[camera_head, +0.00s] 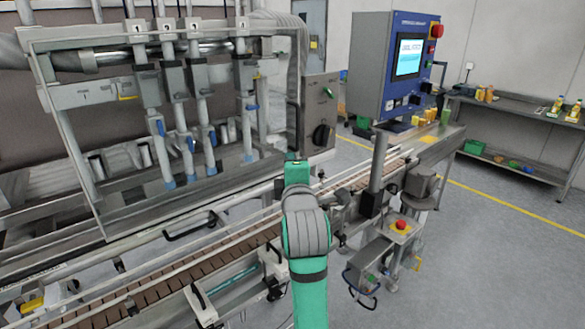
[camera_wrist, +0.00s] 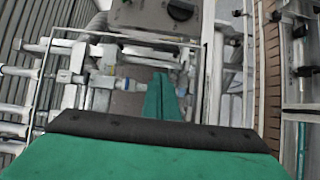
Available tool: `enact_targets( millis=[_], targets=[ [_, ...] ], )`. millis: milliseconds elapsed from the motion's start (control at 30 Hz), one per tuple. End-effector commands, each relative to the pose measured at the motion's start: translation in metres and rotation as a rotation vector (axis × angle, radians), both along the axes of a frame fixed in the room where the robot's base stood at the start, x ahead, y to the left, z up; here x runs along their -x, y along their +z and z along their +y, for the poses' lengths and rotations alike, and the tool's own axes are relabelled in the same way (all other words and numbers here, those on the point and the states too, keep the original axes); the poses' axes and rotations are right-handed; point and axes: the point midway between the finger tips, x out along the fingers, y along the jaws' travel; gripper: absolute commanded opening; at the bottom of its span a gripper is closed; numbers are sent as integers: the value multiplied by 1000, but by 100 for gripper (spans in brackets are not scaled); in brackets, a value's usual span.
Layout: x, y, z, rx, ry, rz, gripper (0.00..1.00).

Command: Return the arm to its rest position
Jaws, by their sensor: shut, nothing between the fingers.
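My arm, green with grey joints, rises from the bottom middle of the head view, in front of the piston filler (camera_head: 180,85) and its conveyor (camera_head: 150,292). The gripper's fingers cannot be made out in the head view. In the wrist view my gripper (camera_wrist: 161,80) shows as two green fingers, shut together with nothing held. Behind the fingers are the filler's pipes and fittings (camera_wrist: 105,70). The fingers appear apart from these parts. The conveyor (camera_wrist: 268,70) runs along the right of the wrist view.
A blue control panel (camera_head: 400,65) with a lit screen stands at the back right. A small unit with a red emergency button (camera_head: 401,225) is right of my arm. A shelf (camera_head: 520,120) with bottles stands far right. Grey floor (camera_head: 500,250) is clear at the right.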

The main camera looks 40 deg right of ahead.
Motion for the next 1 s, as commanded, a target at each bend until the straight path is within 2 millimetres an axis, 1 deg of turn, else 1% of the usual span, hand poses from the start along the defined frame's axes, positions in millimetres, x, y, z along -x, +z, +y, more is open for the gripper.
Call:
enact_targets(
  millis=[33,100,233,533,633,667,767,900,967,1000],
  targets=[
    [7,-1,4,1,-1,-1,0],
    [14,0,8,0,-1,0,0],
    [22,0,13,1,-2,-1,0],
    [25,-1,16,-2,-1,0,0],
    [21,-13,21,-22,8,-8,0],
    [19,-19,24,-34,13,-12,0],
    [12,-50,38,-91,34,-37,0],
    [4,-105,69,-200,72,-87,0],
    [2,-127,84,-248,88,-109,0],
    [2,-142,93,-281,97,-121,0]
  ],
)
